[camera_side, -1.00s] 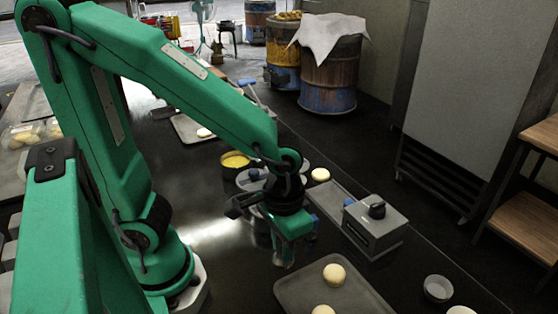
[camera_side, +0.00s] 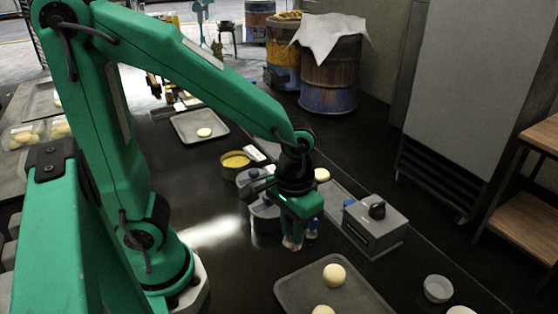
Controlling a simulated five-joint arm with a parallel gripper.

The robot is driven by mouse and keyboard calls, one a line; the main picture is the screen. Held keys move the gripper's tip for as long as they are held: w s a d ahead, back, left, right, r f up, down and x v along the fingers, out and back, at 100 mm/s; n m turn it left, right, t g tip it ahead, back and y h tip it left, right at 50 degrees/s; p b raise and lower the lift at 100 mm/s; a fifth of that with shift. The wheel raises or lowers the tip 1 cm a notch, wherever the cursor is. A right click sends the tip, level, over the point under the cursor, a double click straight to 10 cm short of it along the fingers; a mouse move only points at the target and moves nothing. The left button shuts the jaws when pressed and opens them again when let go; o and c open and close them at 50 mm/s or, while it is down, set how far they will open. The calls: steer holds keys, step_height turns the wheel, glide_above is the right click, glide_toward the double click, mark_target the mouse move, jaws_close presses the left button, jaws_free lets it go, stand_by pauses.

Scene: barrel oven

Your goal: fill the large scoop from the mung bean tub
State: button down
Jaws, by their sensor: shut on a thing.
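A round tub of yellow filling (camera_side: 236,160), which looks like the mung bean tub, stands on the dark counter, left of my wrist. My gripper (camera_side: 292,243) points down over the counter, to the right of and nearer than this tub. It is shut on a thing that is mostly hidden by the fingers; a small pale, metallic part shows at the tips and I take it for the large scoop. Whether the scoop holds anything is not visible.
Other grey tubs (camera_side: 262,207) stand partly hidden behind my wrist. A grey box with a black knob (camera_side: 374,228) is close on the right. A tray with pale dough balls (camera_side: 300,290) lies in front. Another tray (camera_side: 183,128) lies further back.

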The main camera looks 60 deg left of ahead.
steer(key=w+a+n, duration=0.3)
steer(key=w+a, duration=0.2)
steer(key=a, duration=0.4)
steer(key=w+a+n, duration=0.3)
steer(key=w+a, duration=0.2)
steer(key=a, duration=0.5)
steer(key=s+a+n, duration=0.2)
steer(key=a, duration=0.9)
steer(key=s+a+n, duration=0.2)
steer(key=s+a, duration=0.1)
steer(key=a, duration=0.8)
steer(key=shift+a+n, duration=0.3)
steer(key=shift+a, duration=0.1)
steer(key=shift+f, duration=0.25)
steer(key=shift+f, duration=2.9)
steer(key=shift+f, duration=0.55)
steer(key=shift+r, duration=0.1)
